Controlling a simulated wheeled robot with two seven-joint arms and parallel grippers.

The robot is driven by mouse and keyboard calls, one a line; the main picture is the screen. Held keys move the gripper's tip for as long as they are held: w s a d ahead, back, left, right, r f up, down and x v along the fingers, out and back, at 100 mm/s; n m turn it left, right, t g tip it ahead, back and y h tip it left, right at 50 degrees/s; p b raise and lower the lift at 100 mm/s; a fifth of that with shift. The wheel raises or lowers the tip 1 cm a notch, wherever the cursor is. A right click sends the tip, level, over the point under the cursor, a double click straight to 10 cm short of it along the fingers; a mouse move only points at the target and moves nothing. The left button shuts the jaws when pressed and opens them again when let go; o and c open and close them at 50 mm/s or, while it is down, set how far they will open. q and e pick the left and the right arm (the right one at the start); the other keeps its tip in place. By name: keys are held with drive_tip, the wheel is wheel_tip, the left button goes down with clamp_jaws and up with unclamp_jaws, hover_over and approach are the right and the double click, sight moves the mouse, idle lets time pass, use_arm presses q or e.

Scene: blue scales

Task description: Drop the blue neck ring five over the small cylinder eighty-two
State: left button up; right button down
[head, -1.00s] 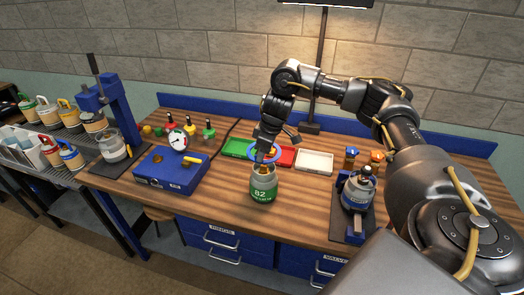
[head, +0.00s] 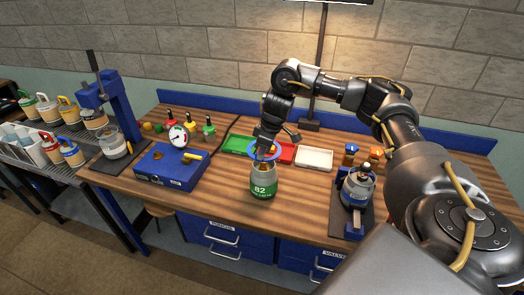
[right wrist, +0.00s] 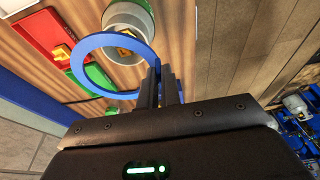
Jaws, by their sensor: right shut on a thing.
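The small cylinder 82 (head: 263,183), grey with a green label band, stands upright on the wooden bench. It also shows in the right wrist view (right wrist: 126,16). The blue neck ring (right wrist: 82,56) is held flat by its edge in my right gripper (right wrist: 160,78), which is shut on it. In the head view my right gripper (head: 266,146) is just above and behind the cylinder's top, with the ring close over the neck. In the wrist view the ring overlaps only part of the cylinder, so I cannot tell whether it encircles the neck. Any number on the ring is unreadable. My left gripper is out of view.
Green, red and white trays (head: 314,160) lie behind the cylinder. A blue box (head: 168,172) with a gauge (head: 179,136) stands left. Another cylinder (head: 358,190) sits in a blue stand at right. The bench in front of cylinder 82 is clear.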

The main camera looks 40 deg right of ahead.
drive_tip(key=shift+p, duration=0.6)
idle(0.9)
drive_tip(key=s+d+b+x, duration=0.1)
drive_tip(key=b+x, duration=0.2)
drive_tip(key=x, duration=0.4)
drive_tip(key=shift+s+f+b, duration=0.15)
drive_tip(key=shift+f+b, duration=0.15)
drive_tip(key=shift+f, duration=0.25)
idle(1.4)
drive_tip(key=c, duration=1.5)
unclamp_jaws()
drive_tip(key=shift+r, duration=0.1)
